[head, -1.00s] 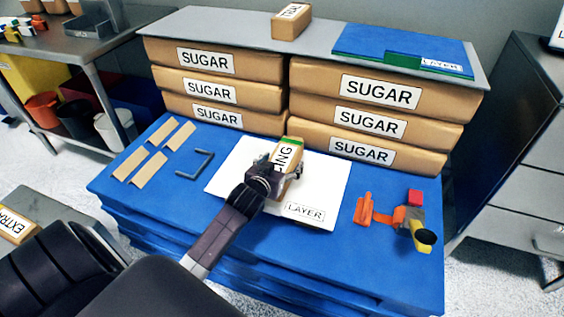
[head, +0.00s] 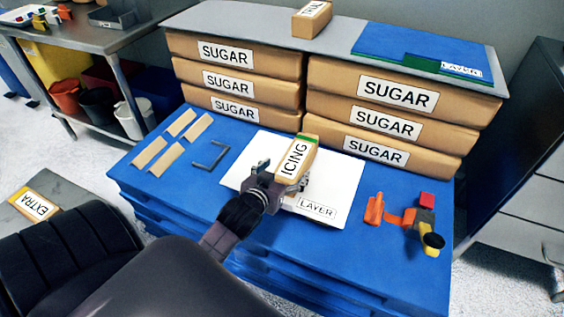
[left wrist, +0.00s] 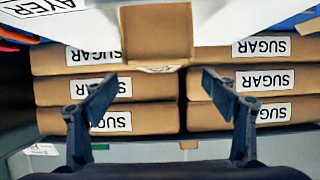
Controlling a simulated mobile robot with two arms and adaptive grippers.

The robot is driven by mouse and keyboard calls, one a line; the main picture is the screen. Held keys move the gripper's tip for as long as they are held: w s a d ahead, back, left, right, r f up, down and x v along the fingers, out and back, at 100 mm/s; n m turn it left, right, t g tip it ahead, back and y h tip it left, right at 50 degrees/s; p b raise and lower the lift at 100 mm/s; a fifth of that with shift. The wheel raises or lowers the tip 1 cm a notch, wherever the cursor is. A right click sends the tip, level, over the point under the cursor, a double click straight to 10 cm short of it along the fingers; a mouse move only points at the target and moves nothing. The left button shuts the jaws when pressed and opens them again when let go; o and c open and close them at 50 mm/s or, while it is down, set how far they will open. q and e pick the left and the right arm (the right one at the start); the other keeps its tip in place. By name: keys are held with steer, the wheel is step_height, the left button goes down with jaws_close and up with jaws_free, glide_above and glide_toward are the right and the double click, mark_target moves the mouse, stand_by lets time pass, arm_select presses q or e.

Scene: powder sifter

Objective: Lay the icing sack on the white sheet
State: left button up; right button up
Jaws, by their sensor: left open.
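The icing sack (head: 297,157) is a small tan sack with a white ICING label and a green strip at its far end. It rests on the white sheet (head: 340,185), which lies on the blue table and carries a LAYER label. My left gripper (head: 283,180) is open at the near end of the sack, its fingers apart. In the left wrist view the sack's plain brown end (left wrist: 157,33) sits ahead of the two spread fingers (left wrist: 168,100), with a gap between. My right gripper is not in view.
Stacked SUGAR sacks (head: 385,123) stand behind the sheet. Tan strips (head: 166,158) and a grey bracket (head: 210,157) lie left on the blue table (head: 150,190). An orange tool (head: 375,208) and small coloured parts lie right. An EXTRA sack (head: 38,207) is far left.

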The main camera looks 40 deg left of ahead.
arm_select(q)
steer(key=shift+v, duration=1.2)
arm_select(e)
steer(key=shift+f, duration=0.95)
